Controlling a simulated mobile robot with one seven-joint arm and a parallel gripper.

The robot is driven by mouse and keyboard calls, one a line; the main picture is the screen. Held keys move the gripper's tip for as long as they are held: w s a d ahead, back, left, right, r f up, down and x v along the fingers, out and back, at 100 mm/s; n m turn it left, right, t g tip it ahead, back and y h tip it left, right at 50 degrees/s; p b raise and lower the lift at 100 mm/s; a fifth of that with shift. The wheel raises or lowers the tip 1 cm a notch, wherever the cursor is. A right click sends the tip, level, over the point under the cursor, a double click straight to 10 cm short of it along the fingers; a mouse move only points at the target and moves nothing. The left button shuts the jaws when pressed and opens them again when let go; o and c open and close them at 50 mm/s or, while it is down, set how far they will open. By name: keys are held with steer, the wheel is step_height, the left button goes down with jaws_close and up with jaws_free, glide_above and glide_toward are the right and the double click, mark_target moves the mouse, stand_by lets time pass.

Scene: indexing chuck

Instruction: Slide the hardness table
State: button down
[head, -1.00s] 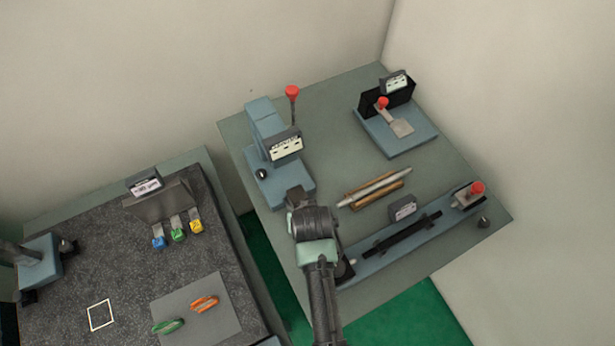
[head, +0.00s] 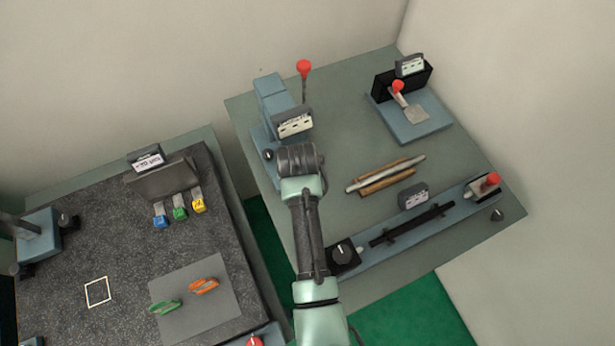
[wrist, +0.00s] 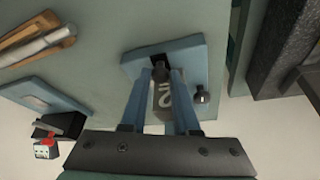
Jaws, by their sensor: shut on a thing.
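The blue hardness tester (head: 275,97) stands at the left of the far bench, with a label plate (head: 294,122) on its front and a red-knobbed lever (head: 304,68) behind. In the head view my arm covers part of the tester's base and hides my fingertips. In the wrist view my gripper (wrist: 168,74) has its two blue fingers closed on a grey part (wrist: 163,96) with a light curved mark. This part is at a dark slot on a blue base plate (wrist: 190,50). I cannot tell for certain that it is the hardness table. A dark knob (wrist: 202,95) sits beside the fingers.
Wooden and metal rods (head: 385,176) lie right of my arm. A blue rail fixture (head: 410,226) with a black dial (head: 343,253) runs along the bench front. Another blue fixture (head: 415,118) stands at the back right. A dark granite bench (head: 75,250) is at the left.

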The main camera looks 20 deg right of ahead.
steer(key=shift+w+r, duration=0.1)
steer(key=shift+w, duration=0.1)
steer(key=c, duration=0.7)
jaws_free()
steer(key=shift+w, duration=0.15)
steer(key=shift+o, duration=0.2)
steer(key=b+v, duration=0.1)
steer(key=v, duration=1.2)
